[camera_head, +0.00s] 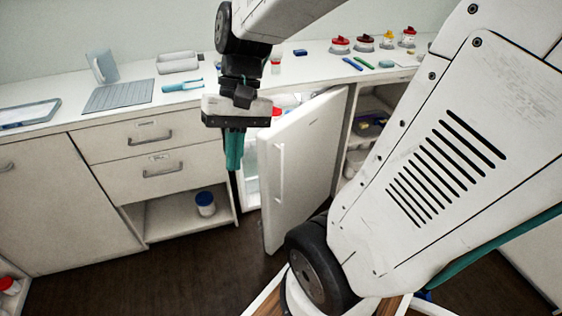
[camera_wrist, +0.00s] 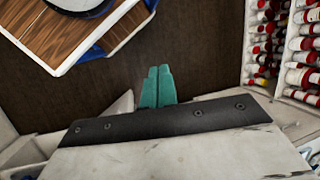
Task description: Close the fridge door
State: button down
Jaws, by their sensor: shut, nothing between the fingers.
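The white fridge door (camera_head: 308,150) stands open under the counter, swung out into the room, with a long handle (camera_head: 279,178) on its outer face. Part of the lit fridge interior (camera_head: 251,165) shows left of the door; most of it is hidden by the door and my gripper. My gripper (camera_head: 234,166) points down with its teal fingers together and empty. In the head view it appears left of the door, in front of the fridge opening; contact cannot be told. In the wrist view the closed fingers (camera_wrist: 157,75) show over dark floor.
The counter (camera_head: 135,112) holds a pitcher (camera_head: 102,66), a grey mat (camera_head: 118,95) and several red-capped containers (camera_head: 340,45). Drawers (camera_head: 150,137) and an open shelf with a blue-lidded tub (camera_head: 205,204) stand left. Bottles (camera_wrist: 300,45) line the right of the wrist view. Floor is clear in front.

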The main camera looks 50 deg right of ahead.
jog(key=w+d+f+m+t+y, duration=0.4)
jog(key=d+f+m, duration=0.25)
jog(key=d, duration=0.25)
jog(key=w+d+f+m+t+y, duration=0.35)
jog(key=w+d+f+m, duration=0.2)
jog(key=d+m, duration=0.2)
jog(key=s+d+f+m+t+h, duration=0.4)
jog(key=s+d+f+m+t, duration=0.15)
jog(key=d+f+m, duration=0.35)
jog(key=s+d+f+m+t+h, duration=0.5)
jog(key=d+f+m+t, duration=0.1)
jog(key=d+f, duration=0.5)
jog(key=w+a, duration=0.2)
jog(key=w, duration=1.1)
jog(key=shift+w+a+f, duration=0.2)
jog(key=shift+f, duration=0.05)
jog(key=shift+w+y, duration=0.1)
jog(key=shift+y, duration=0.15)
